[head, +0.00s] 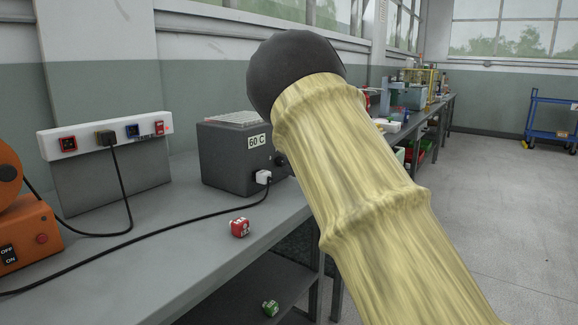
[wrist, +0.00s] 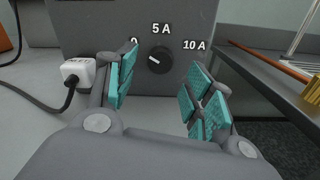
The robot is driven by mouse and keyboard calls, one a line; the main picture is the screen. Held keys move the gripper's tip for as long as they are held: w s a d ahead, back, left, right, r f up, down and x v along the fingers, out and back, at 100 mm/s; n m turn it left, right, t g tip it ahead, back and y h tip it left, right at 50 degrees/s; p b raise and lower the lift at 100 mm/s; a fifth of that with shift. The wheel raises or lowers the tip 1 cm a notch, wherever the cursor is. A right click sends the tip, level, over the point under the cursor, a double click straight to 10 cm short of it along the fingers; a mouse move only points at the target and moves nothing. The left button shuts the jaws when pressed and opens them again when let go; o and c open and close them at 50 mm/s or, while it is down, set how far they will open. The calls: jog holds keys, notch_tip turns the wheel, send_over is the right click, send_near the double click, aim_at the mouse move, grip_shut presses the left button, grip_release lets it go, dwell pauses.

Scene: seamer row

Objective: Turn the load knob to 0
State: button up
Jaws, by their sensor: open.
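The load knob (wrist: 160,60) is a round black dial on the front of a dark grey box (wrist: 90,30). Labels 0, 5 A and 10 A run around it; the 0 is partly covered by my left finger. Its white mark points left and slightly up, to the 0 side; I cannot tell if it is exactly at 0. My gripper (wrist: 163,82) is open and empty, its teal-padded fingers spread left and right in front of the knob, apart from it. In the head view the box (head: 222,165) carries a "60 C" label; my arm hides my gripper.
A white plug (wrist: 78,72) with a black cable sits left of the knob. A socket strip (head: 85,140), orange machine (head: 28,235) and red cube (head: 240,228) are on the grey bench (head: 180,235). A green cube (head: 270,308) lies below. Floor at right is open.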

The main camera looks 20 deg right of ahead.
jog(key=v, duration=0.8)
jog(key=shift+s+d, duration=0.2)
jog(key=shift+s, duration=0.05)
